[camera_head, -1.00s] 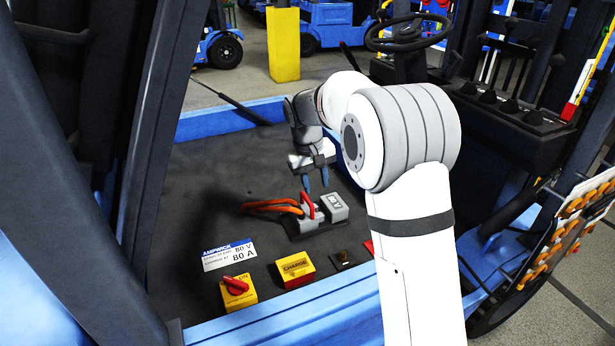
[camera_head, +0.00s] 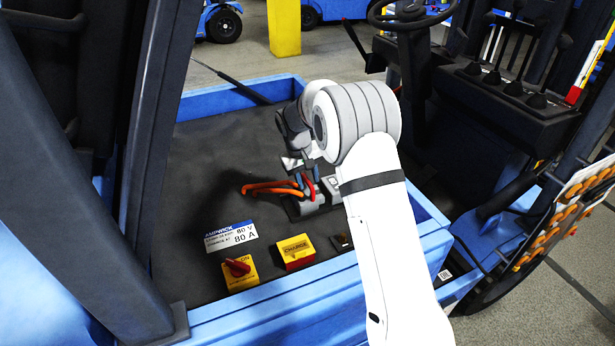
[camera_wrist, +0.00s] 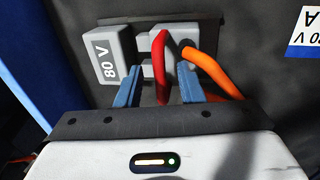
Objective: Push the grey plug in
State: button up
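The grey plug (camera_wrist: 183,48) has a red handle (camera_wrist: 160,65) and thick orange cables (camera_wrist: 215,72) on its right in the wrist view. Beside it, at the left, stands the grey 80 V block (camera_wrist: 108,55). A narrower grey part shows between plug and block; I cannot tell how deep it sits. In the head view the plug (camera_head: 301,206) is partly hidden by my gripper (camera_head: 308,182), and the block (camera_head: 331,188) by my arm. My gripper (camera_wrist: 159,86) has its blue fingers apart, one on each side of the red handle, with gaps visible.
The dark deck (camera_head: 200,150) around the plug is mostly clear, bounded by a blue rim (camera_head: 240,95). Nearer stand a yellow box with a red rotary switch (camera_head: 238,268), a yellow CHARGE box (camera_head: 295,252) and a white 80 V label (camera_head: 231,235).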

jog(key=shift+c, duration=0.3)
grip_shut()
dwell(0.3)
